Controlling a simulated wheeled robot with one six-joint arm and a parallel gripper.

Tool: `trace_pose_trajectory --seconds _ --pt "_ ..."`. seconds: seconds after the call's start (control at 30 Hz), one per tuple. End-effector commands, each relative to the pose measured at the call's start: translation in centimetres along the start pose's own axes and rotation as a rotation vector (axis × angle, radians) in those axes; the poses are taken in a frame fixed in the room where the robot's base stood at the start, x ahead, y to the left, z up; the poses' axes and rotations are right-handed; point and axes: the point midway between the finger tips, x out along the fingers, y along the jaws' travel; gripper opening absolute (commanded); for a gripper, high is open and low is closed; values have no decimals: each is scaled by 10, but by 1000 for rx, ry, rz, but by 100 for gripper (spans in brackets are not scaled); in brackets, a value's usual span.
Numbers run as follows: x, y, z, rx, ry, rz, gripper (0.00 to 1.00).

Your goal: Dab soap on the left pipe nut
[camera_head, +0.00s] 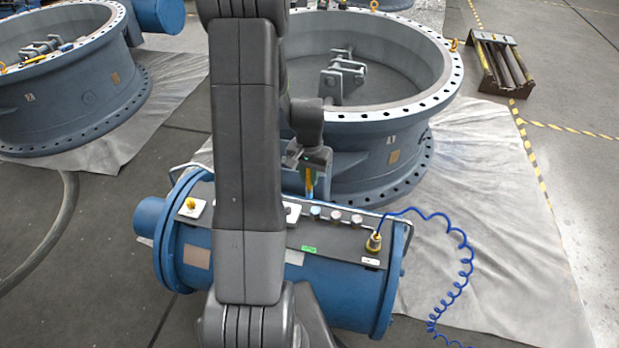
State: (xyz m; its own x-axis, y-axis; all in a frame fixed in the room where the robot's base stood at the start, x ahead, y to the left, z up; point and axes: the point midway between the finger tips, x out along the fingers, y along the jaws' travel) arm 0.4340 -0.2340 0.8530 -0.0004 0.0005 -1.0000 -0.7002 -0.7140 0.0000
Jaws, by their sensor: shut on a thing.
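My arm hides the panel's left middle part, so I cannot tell which fitting is the left pipe nut. No soap is clearly visible.
A brass connector (373,242) with a coiled blue hose (463,262) stands at the panel's right. A yellow knob (191,204) is at its left. A large blue valve ring (398,150) rises behind; another ring (75,95) is far left.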

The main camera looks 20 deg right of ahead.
Motion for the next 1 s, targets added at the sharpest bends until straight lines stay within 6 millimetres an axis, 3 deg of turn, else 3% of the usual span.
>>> trace_pose_trajectory --seconds 0.23,1.0 --pt "-19 -1 1 -3 0 0 0" --pt "-19 -1 1 -3 0 0 0"
